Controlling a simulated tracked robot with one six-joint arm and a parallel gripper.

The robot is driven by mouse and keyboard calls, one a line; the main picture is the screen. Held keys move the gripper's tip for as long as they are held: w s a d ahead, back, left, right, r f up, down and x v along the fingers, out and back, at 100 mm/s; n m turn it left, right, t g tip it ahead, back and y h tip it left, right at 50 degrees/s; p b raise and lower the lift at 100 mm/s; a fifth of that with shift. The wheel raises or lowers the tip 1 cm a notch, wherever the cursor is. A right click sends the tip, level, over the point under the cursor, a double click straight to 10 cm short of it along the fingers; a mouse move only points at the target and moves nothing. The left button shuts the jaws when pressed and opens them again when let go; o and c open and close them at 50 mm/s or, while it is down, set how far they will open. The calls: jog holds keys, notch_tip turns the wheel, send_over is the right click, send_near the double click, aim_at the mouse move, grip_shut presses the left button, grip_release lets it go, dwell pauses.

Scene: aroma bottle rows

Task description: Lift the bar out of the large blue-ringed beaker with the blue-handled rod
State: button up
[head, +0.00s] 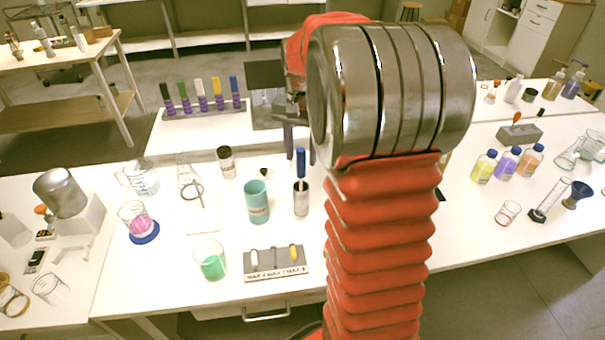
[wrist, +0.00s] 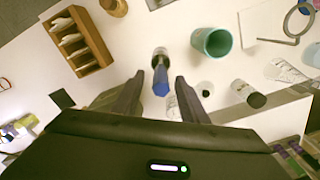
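The blue-handled rod (head: 301,162) stands with its blue handle up in a grey metal cup (head: 301,200) on the white table. In the wrist view the blue handle (wrist: 160,78) lies ahead of and between my fingertips, not gripped. My gripper (wrist: 157,84) is open and empty; in the head view its dark fingers (head: 298,140) are above and behind the handle, partly hidden by my arm. A glass beaker with pink liquid (head: 134,215) stands on a blue ring (head: 145,233) at the left. I cannot make out a bar in it.
A teal cup (head: 257,203) stands just left of the metal cup, and a dark-capped jar (head: 227,162) is behind it. A beaker with green liquid (head: 210,262) and a small labelled rack (head: 275,266) are in front. Glassware (head: 143,180) stands behind the blue ring.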

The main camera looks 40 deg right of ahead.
aim_at(301, 176)
jog(key=shift+f, duration=2.2)
grip_shut()
jog(key=shift+r, duration=0.1)
notch_tip(301, 176, up, 18)
